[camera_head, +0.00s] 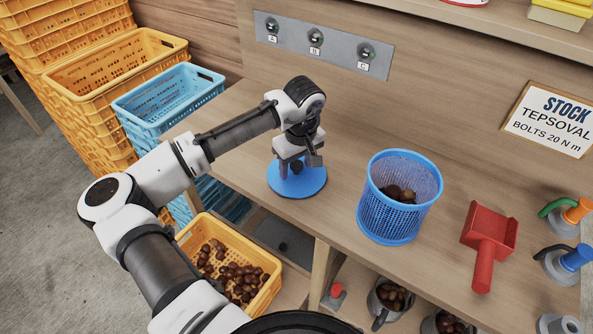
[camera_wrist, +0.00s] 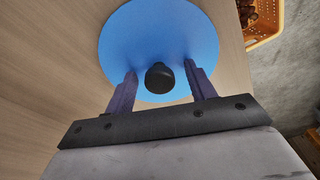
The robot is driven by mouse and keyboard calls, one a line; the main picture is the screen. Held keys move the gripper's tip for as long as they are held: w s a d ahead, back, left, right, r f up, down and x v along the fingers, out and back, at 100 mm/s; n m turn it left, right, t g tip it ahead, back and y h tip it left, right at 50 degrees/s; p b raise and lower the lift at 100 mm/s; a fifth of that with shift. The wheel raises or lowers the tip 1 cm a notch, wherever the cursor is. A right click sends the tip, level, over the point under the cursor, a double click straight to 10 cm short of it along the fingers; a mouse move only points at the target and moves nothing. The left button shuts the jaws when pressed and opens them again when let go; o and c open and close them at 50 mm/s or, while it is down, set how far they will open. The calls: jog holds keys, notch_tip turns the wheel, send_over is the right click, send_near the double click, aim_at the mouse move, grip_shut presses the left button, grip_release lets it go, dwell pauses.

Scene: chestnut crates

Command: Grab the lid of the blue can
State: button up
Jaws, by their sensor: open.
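The blue lid (camera_head: 297,181) is a flat round disc lying on the wooden bench, left of the can. In the wrist view the lid (camera_wrist: 160,30) shows with a dark round knob (camera_wrist: 160,76) standing at its middle. My gripper (camera_head: 296,168) is over the lid, pointing down. In the wrist view my gripper (camera_wrist: 161,84) is open, with one finger on each side of the knob and a gap on both sides. The blue can (camera_head: 393,215) is a mesh bin with chestnuts inside, standing open on the bench to the right.
A red scoop (camera_head: 486,245) lies right of the can. A yellow crate of chestnuts (camera_head: 266,291) sits below the bench's front edge. Stacked crates (camera_head: 168,103) stand left. The bench between lid and can is clear.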

jog(key=c, duration=1.1)
jog(key=shift+o, duration=0.2)
